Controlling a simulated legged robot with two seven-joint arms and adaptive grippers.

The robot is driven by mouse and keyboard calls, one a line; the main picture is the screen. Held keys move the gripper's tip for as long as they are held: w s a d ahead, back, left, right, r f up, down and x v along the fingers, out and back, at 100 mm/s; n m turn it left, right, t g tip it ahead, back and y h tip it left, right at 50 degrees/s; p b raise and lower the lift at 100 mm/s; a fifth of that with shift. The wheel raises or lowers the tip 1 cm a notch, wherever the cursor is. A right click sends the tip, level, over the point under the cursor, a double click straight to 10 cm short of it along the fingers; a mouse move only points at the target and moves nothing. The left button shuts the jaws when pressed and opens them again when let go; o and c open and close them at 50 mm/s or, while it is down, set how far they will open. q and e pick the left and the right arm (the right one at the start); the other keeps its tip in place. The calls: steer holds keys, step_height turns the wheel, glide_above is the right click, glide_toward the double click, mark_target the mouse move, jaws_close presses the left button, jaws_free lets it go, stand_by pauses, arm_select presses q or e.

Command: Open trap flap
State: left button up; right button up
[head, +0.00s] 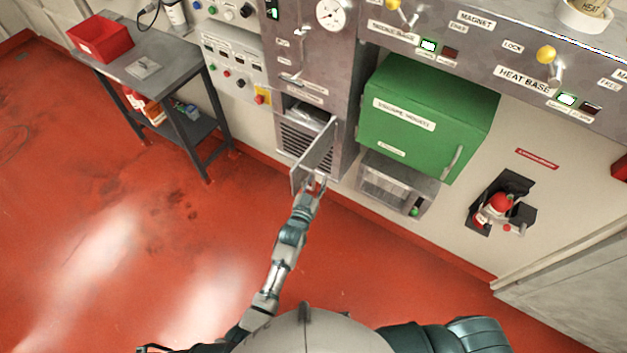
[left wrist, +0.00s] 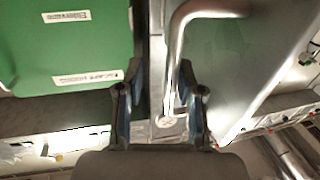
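The trap flap (head: 312,158) is a grey metal panel low on the grey cabinet. It stands swung out from its opening (head: 308,113), which shows in the head view. In the left wrist view the flap (left wrist: 235,65) fills the right side, with a bent metal handle (left wrist: 174,50) on its face. My left gripper (head: 315,186) is at the flap's outer lower edge. In the left wrist view its fingers (left wrist: 160,112) stand apart on both sides of the flap's edge and the handle's end, with a gap on the left. My right gripper is not in view.
A green box (head: 430,112) with a handle hangs right of the flap, above a small clear-fronted tray (head: 395,185). A red-capped device (head: 495,208) sits on the wall further right. A grey table (head: 150,65) with a red bin (head: 100,38) stands left. The red floor is clear.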

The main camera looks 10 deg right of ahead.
arm_select(q)
steer(key=d+v, duration=0.1)
steer(key=v, duration=1)
steer(key=shift+s+f, duration=0.2)
steer(key=shift+s, duration=0.2)
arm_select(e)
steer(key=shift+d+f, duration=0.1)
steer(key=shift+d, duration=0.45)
arm_select(q)
steer(key=shift+a, duration=0.1)
steer(key=shift+a, duration=0.5)
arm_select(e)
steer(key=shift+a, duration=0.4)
